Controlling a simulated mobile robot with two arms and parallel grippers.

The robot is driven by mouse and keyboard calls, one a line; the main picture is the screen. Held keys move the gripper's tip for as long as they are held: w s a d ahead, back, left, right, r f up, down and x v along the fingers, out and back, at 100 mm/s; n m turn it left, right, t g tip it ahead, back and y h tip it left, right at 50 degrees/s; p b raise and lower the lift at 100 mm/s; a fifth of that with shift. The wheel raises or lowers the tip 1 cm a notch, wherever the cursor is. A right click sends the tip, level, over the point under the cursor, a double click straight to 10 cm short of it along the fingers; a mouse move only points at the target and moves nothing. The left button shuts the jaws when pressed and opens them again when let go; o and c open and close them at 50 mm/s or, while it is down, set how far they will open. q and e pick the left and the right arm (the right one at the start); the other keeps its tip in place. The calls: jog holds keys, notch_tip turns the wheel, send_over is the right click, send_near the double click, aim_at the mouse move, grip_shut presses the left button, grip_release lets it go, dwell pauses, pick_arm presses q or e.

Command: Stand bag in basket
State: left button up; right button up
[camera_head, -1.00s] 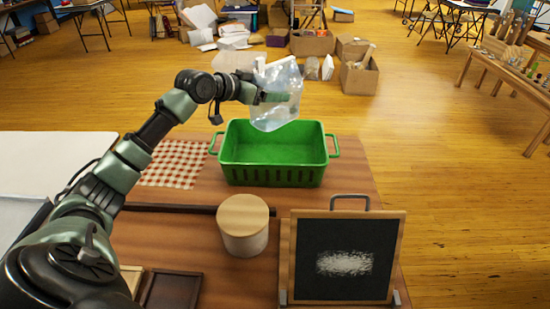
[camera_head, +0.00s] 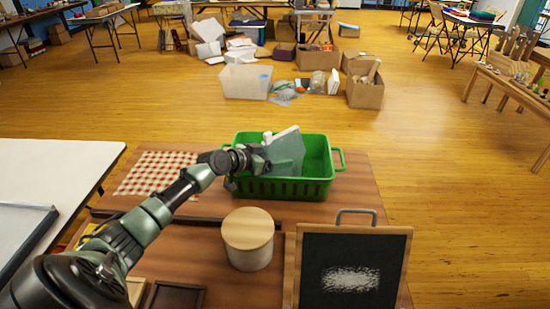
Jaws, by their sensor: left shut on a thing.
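The green basket (camera_head: 318,160) with slotted sides and two end handles stands near the far edge of the brown table. A clear bag (camera_head: 286,148) is in the left part of the basket, its upper part leaning above the rim. The green shows through it, and its bottom is hidden behind the near wall. My left gripper (camera_head: 264,158) reaches over the near left side of the basket and is shut on the bag. The fingertips are hard to make out against the bag. My right gripper is not in view.
A round wooden-lidded canister (camera_head: 248,230) stands in front of the basket. A framed chalkboard (camera_head: 350,265) stands at the near right. A red checkered cloth (camera_head: 158,172) lies left of the basket. Boxes and a clear bin (camera_head: 246,82) sit on the floor beyond.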

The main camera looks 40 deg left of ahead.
pick_arm(q)
jog(key=shift+f, duration=0.2)
jog(key=o, duration=1.3)
jog(key=shift+c, duration=0.2)
jog(key=shift+r, duration=0.1)
jog(key=v, duration=1.2)
